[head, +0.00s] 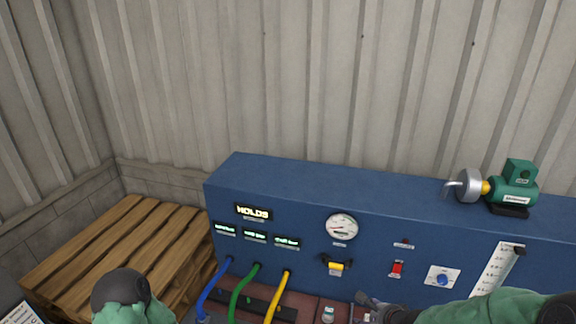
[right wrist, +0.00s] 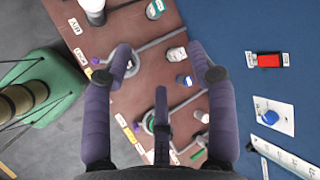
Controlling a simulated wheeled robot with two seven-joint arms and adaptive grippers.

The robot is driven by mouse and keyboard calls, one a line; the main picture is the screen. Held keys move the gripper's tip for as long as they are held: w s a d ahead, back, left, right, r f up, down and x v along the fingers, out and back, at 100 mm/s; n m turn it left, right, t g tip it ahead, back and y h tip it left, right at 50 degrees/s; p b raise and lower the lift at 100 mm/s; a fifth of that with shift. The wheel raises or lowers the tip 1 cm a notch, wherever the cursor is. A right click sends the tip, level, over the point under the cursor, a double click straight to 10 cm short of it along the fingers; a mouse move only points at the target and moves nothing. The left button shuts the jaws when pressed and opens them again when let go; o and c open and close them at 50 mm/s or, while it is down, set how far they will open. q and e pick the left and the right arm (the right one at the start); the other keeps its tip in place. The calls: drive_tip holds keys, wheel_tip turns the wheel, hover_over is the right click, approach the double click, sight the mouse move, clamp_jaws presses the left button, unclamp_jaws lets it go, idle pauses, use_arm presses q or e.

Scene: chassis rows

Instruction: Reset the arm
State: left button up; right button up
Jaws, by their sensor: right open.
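My right arm comes in at the bottom right of the head view, and its gripper (head: 368,300) is low in front of the blue panel (head: 300,185).
The panel carries a gauge (head: 341,227), a yellow valve (head: 336,267), a red switch (head: 397,269) and a blue knob (head: 443,279). Blue, green (head: 243,290) and yellow hoses hang from it. A green pump (head: 514,188) stands on top. A wooden pallet (head: 120,250) lies left.

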drive_tip(key=s+a+f+n+g+b, duration=0.2)
drive_tip(key=s+a+f+n+b, duration=0.2)
drive_tip(key=f, duration=1.1)
drive_tip(key=s+a+f+n+g+b, duration=0.2)
drive_tip(key=s+a+f+n+b, duration=0.3)
drive_tip(key=s+f+b, duration=0.5)
drive_tip(key=s+a+f+n+g+y+b, duration=0.1)
drive_tip(key=s+a+f+n+b, duration=0.3)
drive_tip(key=f, duration=1.6)
drive_tip(key=s+n+g+b, duration=0.1)
drive_tip(key=s+n+b, duration=0.1)
drive_tip(key=s+b, duration=0.2)
drive_tip(key=shift+a+f+n+g+b, duration=0.25)
drive_tip(key=shift+n+g+b, duration=0.15)
drive_tip(key=shift+b, duration=0.6)
